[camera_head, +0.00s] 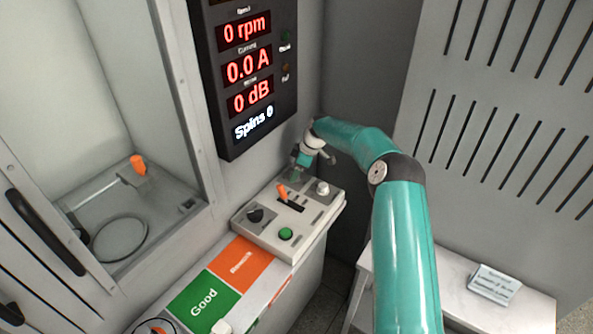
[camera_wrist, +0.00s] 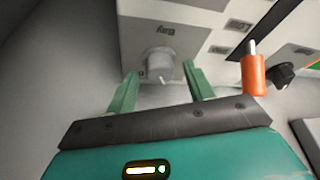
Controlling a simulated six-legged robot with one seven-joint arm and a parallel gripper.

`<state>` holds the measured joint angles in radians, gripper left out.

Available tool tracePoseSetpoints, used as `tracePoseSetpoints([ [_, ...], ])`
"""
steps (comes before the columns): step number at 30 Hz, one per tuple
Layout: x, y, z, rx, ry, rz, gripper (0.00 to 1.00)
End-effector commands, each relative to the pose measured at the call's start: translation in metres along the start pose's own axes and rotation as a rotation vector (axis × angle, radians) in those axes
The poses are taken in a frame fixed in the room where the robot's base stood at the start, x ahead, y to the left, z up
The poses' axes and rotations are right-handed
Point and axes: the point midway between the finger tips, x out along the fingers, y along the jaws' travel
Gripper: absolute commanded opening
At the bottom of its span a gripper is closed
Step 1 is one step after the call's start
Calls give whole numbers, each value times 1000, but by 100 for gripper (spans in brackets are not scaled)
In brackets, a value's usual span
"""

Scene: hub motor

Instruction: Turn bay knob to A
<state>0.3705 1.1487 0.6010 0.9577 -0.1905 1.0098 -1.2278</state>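The bay knob (camera_wrist: 158,64) is a pale grey round knob on the control panel, under an upside-down "Bay" label in the wrist view. It also shows as a whitish knob (camera_head: 322,188) in the head view. My gripper (camera_wrist: 161,72) is open, with one green finger to each side of the knob and visible gaps between. Nothing is held. In the head view my gripper (camera_head: 302,163) is low over the panel's far edge, and its fingertips are hard to make out. I cannot read the knob's setting or any A mark.
The control panel (camera_head: 268,238) also bears an orange-handled lever (camera_head: 283,191), a black knob (camera_head: 255,215) and a green button (camera_head: 286,234). The lever (camera_wrist: 253,75) is right of my fingers in the wrist view. The display (camera_head: 246,70) stands behind, reading 0 rpm.

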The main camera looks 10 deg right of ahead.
Motion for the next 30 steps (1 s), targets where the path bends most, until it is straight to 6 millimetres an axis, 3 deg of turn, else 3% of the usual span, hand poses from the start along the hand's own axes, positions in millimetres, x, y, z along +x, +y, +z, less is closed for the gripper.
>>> tracePoseSetpoints([
  [11,-9,0,1,2,-1,0,52],
  [24,-99,1,0,2,-1,3,52],
  [30,-129,0,1,2,-1,0,52],
])
